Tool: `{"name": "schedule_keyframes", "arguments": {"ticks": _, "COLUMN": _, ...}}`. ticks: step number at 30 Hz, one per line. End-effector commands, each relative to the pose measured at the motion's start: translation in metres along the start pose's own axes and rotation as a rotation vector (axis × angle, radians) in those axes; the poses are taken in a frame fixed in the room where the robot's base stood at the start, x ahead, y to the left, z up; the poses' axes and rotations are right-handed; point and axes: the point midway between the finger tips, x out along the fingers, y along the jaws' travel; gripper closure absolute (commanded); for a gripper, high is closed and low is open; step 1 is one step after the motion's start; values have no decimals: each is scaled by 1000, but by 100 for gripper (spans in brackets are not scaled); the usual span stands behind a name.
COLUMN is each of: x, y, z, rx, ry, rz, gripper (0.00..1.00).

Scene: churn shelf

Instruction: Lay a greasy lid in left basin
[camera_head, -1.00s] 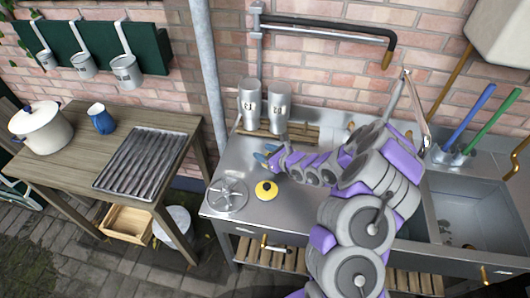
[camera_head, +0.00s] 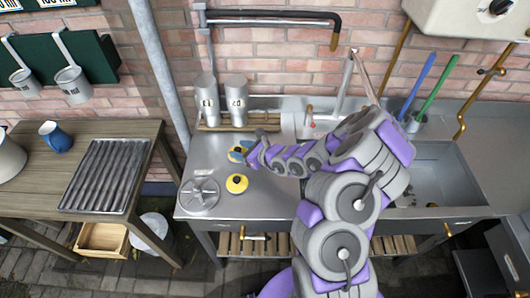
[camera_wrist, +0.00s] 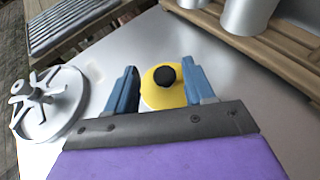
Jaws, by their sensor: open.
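A yellow lid with a black knob (camera_wrist: 163,84) lies on the steel counter between the fingers of my open gripper (camera_wrist: 160,90). The fingers stand either side of it, and I cannot tell whether they touch it. In the head view my gripper (camera_head: 240,151) is at the counter's left part and mostly covers this lid. Another yellow lid with a dark knob (camera_head: 237,183) lies in front of it on the counter. Grease cannot be made out. The sink (camera_head: 437,180) is to the right; its left part is partly hidden by my arm.
A spoked metal disc (camera_head: 200,195) lies left of the lids. Two metal cans (camera_head: 233,102) stand on a wooden rack behind. A tap (camera_head: 349,80) rises behind my arm. A wooden table (camera_head: 40,190) with a ridged tray (camera_head: 103,177) stands left.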

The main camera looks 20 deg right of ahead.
Motion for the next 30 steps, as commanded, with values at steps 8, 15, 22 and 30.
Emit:
{"name": "schedule_keyframes", "arguments": {"ticks": 8, "x": -50, "y": -2, "z": 2, "rx": 4, "ry": -3, "rz": -4, "gripper": 47}}
{"name": "schedule_keyframes", "arguments": {"ticks": 15, "x": -84, "y": -2, "z": 1, "rx": 2, "ry": -3, "rz": -5, "gripper": 47}}
{"name": "schedule_keyframes", "arguments": {"ticks": 22, "x": -105, "y": -1, "z": 1, "rx": 2, "ry": -2, "rz": -2, "gripper": 47}}
{"name": "schedule_keyframes", "arguments": {"ticks": 30, "x": -112, "y": 0, "z": 1, "rx": -6, "ry": -2, "rz": 1, "gripper": 47}}
